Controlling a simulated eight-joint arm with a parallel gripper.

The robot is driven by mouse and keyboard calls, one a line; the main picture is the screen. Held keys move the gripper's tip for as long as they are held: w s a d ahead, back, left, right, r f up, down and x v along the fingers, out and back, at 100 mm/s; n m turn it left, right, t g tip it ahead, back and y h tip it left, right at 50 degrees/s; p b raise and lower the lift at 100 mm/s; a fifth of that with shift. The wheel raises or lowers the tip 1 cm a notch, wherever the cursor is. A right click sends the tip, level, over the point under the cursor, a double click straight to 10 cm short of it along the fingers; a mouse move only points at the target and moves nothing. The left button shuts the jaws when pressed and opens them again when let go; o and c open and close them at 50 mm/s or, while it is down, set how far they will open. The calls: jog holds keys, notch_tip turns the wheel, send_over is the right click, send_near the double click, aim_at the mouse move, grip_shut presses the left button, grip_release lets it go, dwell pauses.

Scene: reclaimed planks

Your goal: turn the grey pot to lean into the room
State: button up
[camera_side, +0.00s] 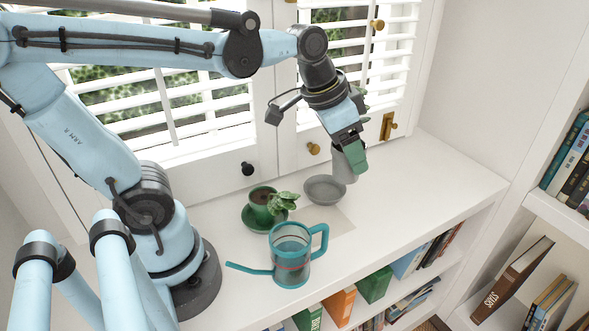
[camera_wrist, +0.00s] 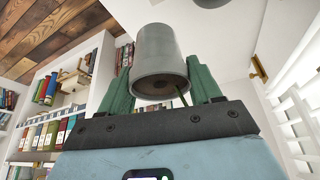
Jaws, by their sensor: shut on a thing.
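The grey pot (camera_side: 343,166) is between the green fingers of my gripper (camera_side: 350,152), which is shut on it. In the wrist view the pot (camera_wrist: 160,55) fills the space between the fingertips (camera_wrist: 160,88). Its rim and dark soil face the camera, with a bit of green stem at the rim. Most of its plant is hidden. A grey saucer (camera_side: 321,190) lies on the white shelf top just left of the pot's base in the side view. In the wrist view the saucer (camera_wrist: 210,3) shows at the top edge, apart from the pot.
A green pot (camera_side: 260,204) with a leafy plant stands on a green saucer (camera_side: 250,221) to the left. A clear watering can (camera_side: 291,262) with teal trim stands in front. Window shutters (camera_side: 190,105) are behind. The shelf top's right end (camera_side: 430,180) is clear.

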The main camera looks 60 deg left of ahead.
jog(key=a+m+h, duration=0.1)
jog(key=m, duration=0.1)
jog(key=w+a+f+m, duration=0.1)
jog(key=m, duration=0.1)
jog(key=shift+w+g+h, duration=0.15)
jog(key=shift+g+h, duration=0.25)
jog(key=a+f+m+g, duration=0.2)
jog(key=a+f+m, duration=0.1)
jog(key=m, duration=0.4)
jog(key=w+a+f+m+g, duration=0.1)
jog(key=a+f+m+g, duration=0.1)
jog(key=m, duration=0.6)
jog(key=w+a+f+m+g, duration=0.1)
jog(key=a+f+m+g, duration=0.2)
jog(key=m, duration=0.4)
jog(key=shift+w+a+f+m+g, duration=0.1)
jog(key=shift+a+f+m+g, duration=0.2)
jog(key=shift+a+f+g, duration=0.15)
jog(key=shift+f, duration=1.6)
jog(key=o, duration=1.5)
jog(key=shift+y, duration=0.3)
jog(key=shift+c, duration=0.2)
